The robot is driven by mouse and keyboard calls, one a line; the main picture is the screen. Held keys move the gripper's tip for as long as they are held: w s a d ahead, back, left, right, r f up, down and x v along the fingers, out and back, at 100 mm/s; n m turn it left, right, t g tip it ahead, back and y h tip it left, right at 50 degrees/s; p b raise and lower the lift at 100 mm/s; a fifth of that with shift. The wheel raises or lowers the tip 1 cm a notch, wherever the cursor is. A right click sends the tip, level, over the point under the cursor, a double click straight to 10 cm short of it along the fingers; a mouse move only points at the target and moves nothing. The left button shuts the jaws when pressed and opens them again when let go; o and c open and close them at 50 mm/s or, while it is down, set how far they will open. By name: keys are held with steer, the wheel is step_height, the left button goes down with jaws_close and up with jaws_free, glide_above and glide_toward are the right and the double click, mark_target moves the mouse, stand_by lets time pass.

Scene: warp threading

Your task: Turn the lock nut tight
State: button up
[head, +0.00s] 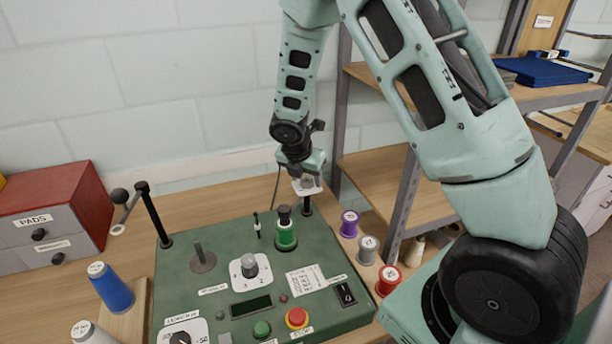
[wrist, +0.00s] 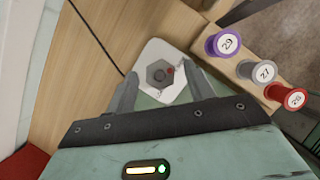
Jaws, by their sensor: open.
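In the head view, that plate (head: 310,191) shows by the dark post at the back right of the green machine. My gripper (wrist: 162,78) is open, with one finger to each side of the nut in the wrist view. It also shows in the head view (head: 306,179), just over the plate. I cannot tell whether the fingers touch the nut.
The green machine (head: 220,275) carries a green spool (head: 286,237), a dial (head: 249,268) and buttons. Purple (head: 349,224), grey (head: 367,249) and red (head: 387,280) spools stand to its right, near the shelf rack (head: 398,190). A blue cone (head: 110,288) stands at left.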

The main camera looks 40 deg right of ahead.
steer(key=c, duration=1)
